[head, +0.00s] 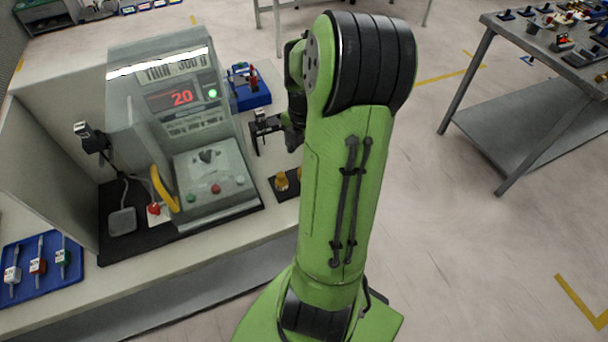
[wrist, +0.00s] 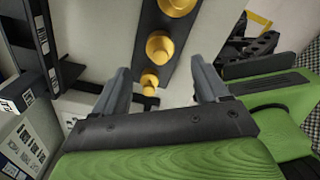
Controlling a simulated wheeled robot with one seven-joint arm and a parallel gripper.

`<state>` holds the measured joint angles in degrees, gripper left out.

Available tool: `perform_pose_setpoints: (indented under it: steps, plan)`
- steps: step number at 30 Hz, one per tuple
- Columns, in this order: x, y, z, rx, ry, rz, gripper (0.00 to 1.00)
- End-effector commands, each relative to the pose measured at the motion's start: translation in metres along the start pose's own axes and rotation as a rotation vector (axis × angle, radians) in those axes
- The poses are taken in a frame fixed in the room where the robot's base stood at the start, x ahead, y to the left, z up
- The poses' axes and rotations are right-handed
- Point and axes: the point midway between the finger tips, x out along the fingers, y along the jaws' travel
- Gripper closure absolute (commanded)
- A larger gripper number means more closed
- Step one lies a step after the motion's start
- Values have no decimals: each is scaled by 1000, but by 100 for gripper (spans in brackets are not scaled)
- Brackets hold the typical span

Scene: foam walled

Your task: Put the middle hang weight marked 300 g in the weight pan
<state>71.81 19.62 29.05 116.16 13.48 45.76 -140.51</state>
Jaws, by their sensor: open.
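Three brass hang weights stand in a row on a dark strip in the wrist view, the middle one (wrist: 161,46) between a larger one (wrist: 177,5) and a smaller one (wrist: 150,82). Their markings are not readable. In the head view brass weights (head: 281,181) show on the dark strip (head: 286,190), partly hidden by my arm. My gripper (head: 259,134) is open and empty above the bench; its fingers (wrist: 163,80) flank the small weight in the wrist picture, apart from it. I cannot tell which part is the weight pan.
A grey machine (head: 183,110) with a red "20" readout and a yellow handle (head: 164,188) stands left of my gripper. A blue bin (head: 250,96) is behind the gripper. A blue tray (head: 42,270) with tagged items lies at the left. A metal table (head: 520,130) stands right.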

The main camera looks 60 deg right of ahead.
Motion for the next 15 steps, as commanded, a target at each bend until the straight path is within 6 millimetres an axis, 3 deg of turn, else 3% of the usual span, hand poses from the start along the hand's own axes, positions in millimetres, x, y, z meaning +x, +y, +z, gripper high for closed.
perform_pose_setpoints:
  steps: [10,15]
  plan:
    - [57,0,1,1,4,-1,26]
    - [68,0,1,2,0,0,26]
